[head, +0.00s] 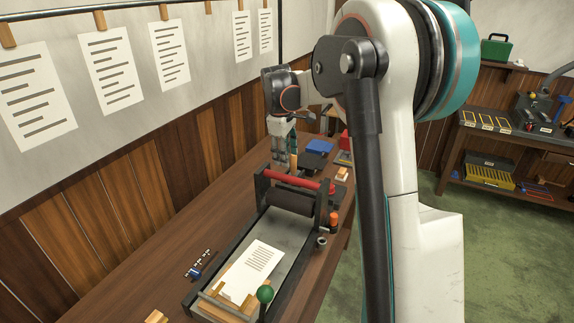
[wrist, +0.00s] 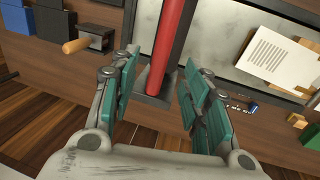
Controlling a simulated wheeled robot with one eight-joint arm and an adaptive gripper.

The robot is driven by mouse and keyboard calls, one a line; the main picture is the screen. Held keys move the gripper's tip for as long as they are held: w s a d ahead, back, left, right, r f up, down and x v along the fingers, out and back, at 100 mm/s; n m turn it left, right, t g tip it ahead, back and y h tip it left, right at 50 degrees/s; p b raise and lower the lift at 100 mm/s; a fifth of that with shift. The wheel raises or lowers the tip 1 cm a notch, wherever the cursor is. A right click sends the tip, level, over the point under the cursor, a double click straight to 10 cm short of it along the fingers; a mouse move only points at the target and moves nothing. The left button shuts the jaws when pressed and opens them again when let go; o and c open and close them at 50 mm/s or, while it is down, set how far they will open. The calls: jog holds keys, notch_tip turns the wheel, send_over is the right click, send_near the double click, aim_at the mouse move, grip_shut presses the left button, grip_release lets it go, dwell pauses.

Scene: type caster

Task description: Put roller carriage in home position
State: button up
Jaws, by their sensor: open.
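The roller carriage stands across the far end of the press bed (head: 215,268) in the head view. It has a red handle bar (head: 297,181), a dark roller (head: 288,200) and black side frames. My gripper (head: 285,162) points down just behind the carriage, near the left end of the bar. In the wrist view my gripper (wrist: 160,75) is open, with teal finger pads apart. The red bar (wrist: 175,45) and a black side frame (wrist: 150,85) of the carriage show between the fingers. I cannot tell whether a finger touches them. The roller is not clear in the wrist view.
A printed sheet (head: 254,262) lies on the bed, with wooden pieces and a green knob (head: 265,293) at the near end. Small metal type (head: 200,265) lies left of the press. A blue box (head: 319,146) and other items stand behind. The wall is close on the left.

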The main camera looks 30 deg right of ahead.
jog(key=shift+s+a+r, duration=0.15)
jog(key=shift+r, duration=1.05)
jog(key=s+a+r+m+t+y+b, duration=0.1)
jog(key=s+a+r+m+t+b, duration=0.3)
jog(key=s+a, duration=1.05)
jog(key=s+a+f+m+t+b, duration=0.1)
jog(key=s+a+f, duration=0.2)
jog(key=s+f, duration=0.2)
jog(key=s+a+f+m+t+b, duration=0.1)
jog(key=s+a+f, duration=0.2)
jog(key=s, duration=0.9)
notch_tip(320, 180, down, 2)
jog(key=shift+a+f+m+y, duration=0.25)
jog(key=shift+a+m+y, duration=0.05)
jog(key=shift+m+y, duration=0.1)
